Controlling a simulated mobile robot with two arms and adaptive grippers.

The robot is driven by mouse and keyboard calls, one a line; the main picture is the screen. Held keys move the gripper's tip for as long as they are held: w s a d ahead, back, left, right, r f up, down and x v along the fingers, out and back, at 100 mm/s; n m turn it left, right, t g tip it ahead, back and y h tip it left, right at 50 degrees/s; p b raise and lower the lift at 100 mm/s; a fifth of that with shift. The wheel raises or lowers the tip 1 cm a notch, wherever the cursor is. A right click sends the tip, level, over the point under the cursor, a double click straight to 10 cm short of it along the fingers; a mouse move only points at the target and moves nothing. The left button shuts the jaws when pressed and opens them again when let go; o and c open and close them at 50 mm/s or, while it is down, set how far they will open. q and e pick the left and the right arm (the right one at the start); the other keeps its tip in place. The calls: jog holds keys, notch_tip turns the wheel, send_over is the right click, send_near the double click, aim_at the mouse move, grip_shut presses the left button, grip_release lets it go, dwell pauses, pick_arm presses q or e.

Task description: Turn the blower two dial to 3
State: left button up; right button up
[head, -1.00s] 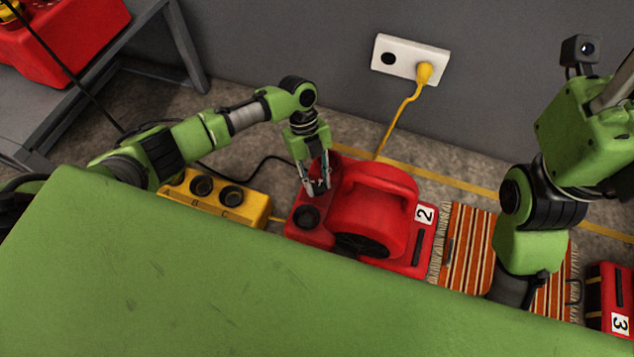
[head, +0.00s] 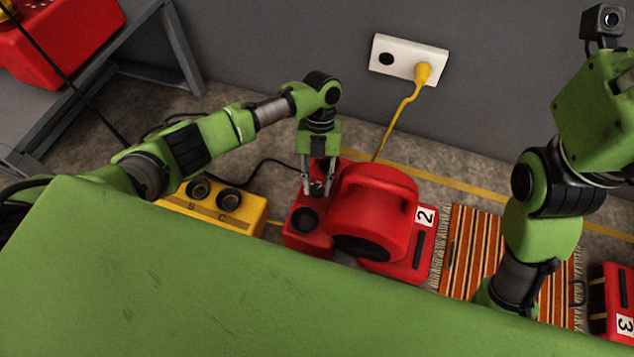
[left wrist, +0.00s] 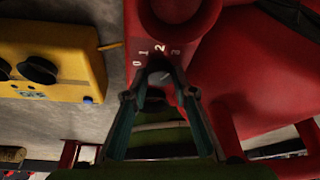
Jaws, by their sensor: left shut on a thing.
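The red blower two (head: 372,210), with a white label "2" on its right end, stands on the floor. My left gripper (head: 317,190) points down at the blower's left part, behind the round black opening (head: 305,219). In the left wrist view, my left gripper (left wrist: 163,88) is shut on a small dial (left wrist: 160,76) on the red housing. The printed digits 0, 1, 2 and 3 (left wrist: 158,50) arc around the dial. The fingers cover much of it, and I cannot tell which digit it points at. My right gripper is out of view.
A yellow box (head: 230,208) with black sockets stands left of the blower. A striped rug (head: 468,250) lies at its right, and red blower three (head: 612,300) is beyond. A yellow cord (head: 395,122) runs from the wall socket (head: 397,58). My green body fills the front.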

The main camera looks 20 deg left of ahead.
pick_arm(q)
jog(key=shift+f, duration=0.1)
jog(key=o, duration=0.9)
jog(key=shift+o, duration=0.9)
jog(key=d+v, duration=0.1)
jog(key=v, duration=1.1)
jog(key=shift+a, duration=0.45)
